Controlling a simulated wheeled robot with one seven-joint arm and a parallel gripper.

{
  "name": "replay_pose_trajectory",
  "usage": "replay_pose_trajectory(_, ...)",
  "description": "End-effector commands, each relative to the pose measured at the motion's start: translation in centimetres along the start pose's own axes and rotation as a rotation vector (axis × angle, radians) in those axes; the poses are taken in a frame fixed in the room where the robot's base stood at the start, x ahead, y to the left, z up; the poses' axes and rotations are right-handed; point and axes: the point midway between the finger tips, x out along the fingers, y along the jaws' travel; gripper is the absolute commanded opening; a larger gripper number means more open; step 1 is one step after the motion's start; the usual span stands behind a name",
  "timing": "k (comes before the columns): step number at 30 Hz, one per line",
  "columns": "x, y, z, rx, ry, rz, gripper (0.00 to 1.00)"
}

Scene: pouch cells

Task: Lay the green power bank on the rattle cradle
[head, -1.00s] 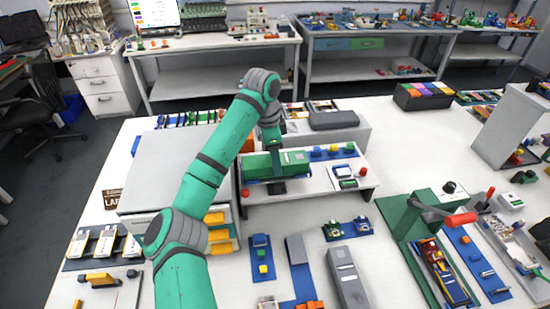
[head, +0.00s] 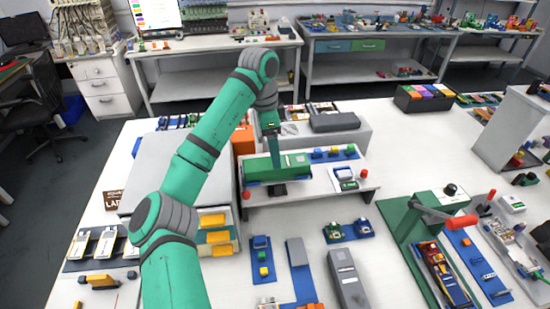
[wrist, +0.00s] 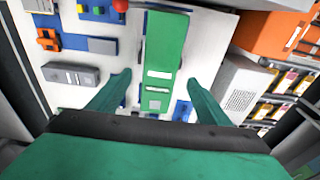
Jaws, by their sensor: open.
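The green power bank (head: 268,168) is a long green block with pale labels, lying on a blue and dark support, seemingly the rattle cradle (head: 277,188), on the white raised shelf. In the wrist view the power bank (wrist: 166,45) runs lengthwise between my fingers, with blue edges of the support (wrist: 182,111) showing beside and under it. My gripper (head: 271,134) is above the power bank in the head view. In the wrist view my gripper (wrist: 159,80) is open, with a gap on both sides of the power bank. Most of the support is hidden beneath the power bank.
Blue parts and a small white device (head: 345,174) sit right of the power bank on the shelf. A grey case (head: 334,121) stands behind. A green press with a red handle (head: 450,219) stands at right front.

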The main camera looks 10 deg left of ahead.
Motion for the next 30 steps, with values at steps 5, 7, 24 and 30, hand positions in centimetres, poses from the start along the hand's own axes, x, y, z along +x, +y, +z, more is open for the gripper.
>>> replay_pose_trajectory(5, -2.9, 0.0, 0.0, 0.0, -0.002, -0.002, 0.72)
replay_pose_trajectory(7, -3.7, 0.0, 0.0, 0.0, -0.001, -0.001, 0.72)
replay_pose_trajectory(24, -4.8, 0.0, -0.1, 0.0, 0.001, 0.0, 0.72)
replay_pose_trajectory(30, -4.8, 0.0, -0.1, 0.001, 0.0, 0.0, 0.72)
